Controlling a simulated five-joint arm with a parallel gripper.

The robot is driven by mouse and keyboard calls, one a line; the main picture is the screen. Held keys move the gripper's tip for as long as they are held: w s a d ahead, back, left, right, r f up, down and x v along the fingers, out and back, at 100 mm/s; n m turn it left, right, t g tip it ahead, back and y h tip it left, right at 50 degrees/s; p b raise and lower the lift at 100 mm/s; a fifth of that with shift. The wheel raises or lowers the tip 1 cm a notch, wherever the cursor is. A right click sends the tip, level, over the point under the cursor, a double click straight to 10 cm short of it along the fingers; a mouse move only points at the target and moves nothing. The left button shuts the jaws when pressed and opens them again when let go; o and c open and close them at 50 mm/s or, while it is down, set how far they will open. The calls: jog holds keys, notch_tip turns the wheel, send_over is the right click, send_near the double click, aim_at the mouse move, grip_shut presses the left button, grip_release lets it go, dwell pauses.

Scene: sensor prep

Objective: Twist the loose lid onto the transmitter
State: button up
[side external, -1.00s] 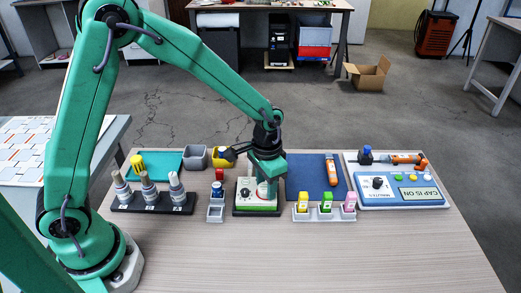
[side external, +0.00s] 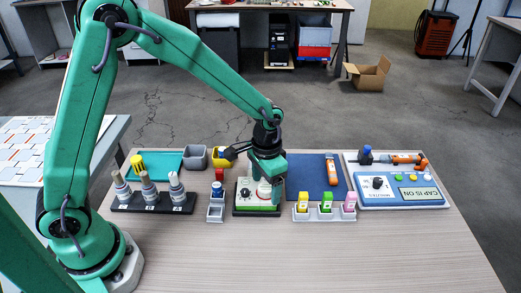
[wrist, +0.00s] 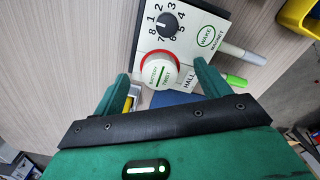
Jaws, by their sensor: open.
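The transmitter looks to be the white-faced box (side external: 243,196) in the middle of the table; in the wrist view its face (wrist: 190,42) has a numbered dial and printed labels. A white round lid (wrist: 158,72) with a red ring around its base sits at one corner of that face; it also shows in the side view (side external: 264,189). Whether it is seated is not clear. My gripper (side external: 267,195) points down over the lid. In the wrist view its fingers (wrist: 161,76) are open on either side of the lid, with gaps showing. The side view partly hides the lid.
A black rack (side external: 153,203) with several grey-topped cylinders stands at left. A white tray (side external: 325,214) with coloured bottles is close on the right, before a dark blue mat (side external: 305,177). A blue panel (side external: 400,191) is farther right. The front of the table is clear.

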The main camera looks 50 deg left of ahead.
jog(key=shift+r, duration=0.65)
dwell(0.4)
jog(key=shift+r, duration=2.9)
jog(key=shift+r, duration=0.1)
jog(key=shift+s+a+r, duration=0.1)
jog(key=shift+a+r, duration=0.05)
jog(key=shift+r, duration=0.05)
jog(key=s+a+r+n+t, duration=0.1)
jog(key=s+a+r+t, duration=0.1)
jog(key=s, duration=0.4)
jog(key=s+a+r+n+t, duration=0.1)
jog(key=s+a+r, duration=0.3)
jog(key=s+r, duration=0.2)
jog(key=s+a+r+n+t, duration=0.1)
jog(key=s+a+r+t, duration=0.1)
jog(key=s+a+r, duration=0.2)
jog(key=shift+s+t, duration=0.3)
jog(key=shift+s, duration=0.6)
